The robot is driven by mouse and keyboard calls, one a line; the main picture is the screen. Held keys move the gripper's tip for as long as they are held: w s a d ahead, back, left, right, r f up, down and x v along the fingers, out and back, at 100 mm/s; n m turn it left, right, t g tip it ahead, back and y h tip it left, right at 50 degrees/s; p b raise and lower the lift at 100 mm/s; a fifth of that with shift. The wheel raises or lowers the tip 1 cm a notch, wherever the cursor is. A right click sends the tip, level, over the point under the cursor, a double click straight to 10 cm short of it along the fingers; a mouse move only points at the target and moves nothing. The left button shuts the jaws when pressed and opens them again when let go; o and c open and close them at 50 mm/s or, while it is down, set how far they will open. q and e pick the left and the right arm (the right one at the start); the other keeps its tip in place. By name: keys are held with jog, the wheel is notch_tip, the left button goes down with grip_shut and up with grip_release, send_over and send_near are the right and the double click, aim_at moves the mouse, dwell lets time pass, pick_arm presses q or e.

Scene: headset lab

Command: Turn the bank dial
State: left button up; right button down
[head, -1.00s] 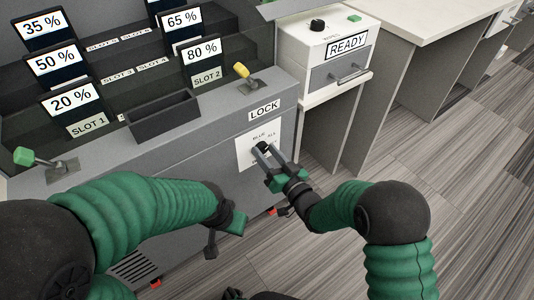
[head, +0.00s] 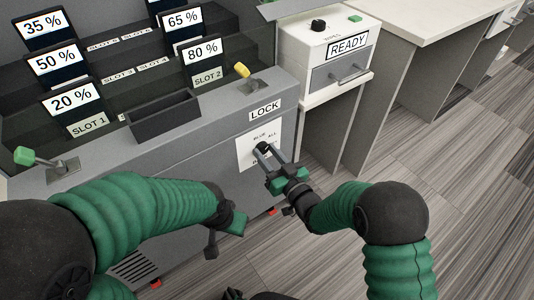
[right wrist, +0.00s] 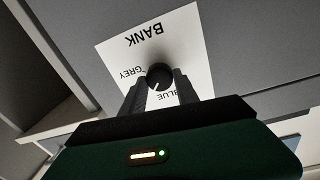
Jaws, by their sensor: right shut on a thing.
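The black bank dial (head: 261,146) sits on a white label plate (head: 244,154) on the front of the grey cabinet, below the LOCK label. In the right wrist view the round dial (right wrist: 159,75) shows a white mark pointing to the lower left, between the GREY and BLUE words. The word BANK is upside down there. My right gripper (head: 266,153) is shut on the dial, one finger on each side; its fingers also show in the right wrist view (right wrist: 160,90). My left gripper (head: 232,223) hangs in front of the cabinet, away from the dial; its fingers are unclear.
The cabinet top holds percent-marked slots, a dark tray (head: 165,115), a yellow-tipped lever (head: 242,70) and a green-tipped lever (head: 25,156). A white READY box (head: 325,60) stands at the right. The floor at right is clear.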

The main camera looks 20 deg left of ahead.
jog(key=n, duration=0.4)
jog(key=shift+f+n, duration=0.15)
jog(key=shift+n, duration=0.15)
jog(key=shift+n+b, duration=0.55)
jog(key=shift+n, duration=1.85)
jog(key=shift+s+f+y, duration=0.1)
jog(key=shift+y, duration=0.2)
jog(key=c, duration=0.9)
grip_release()
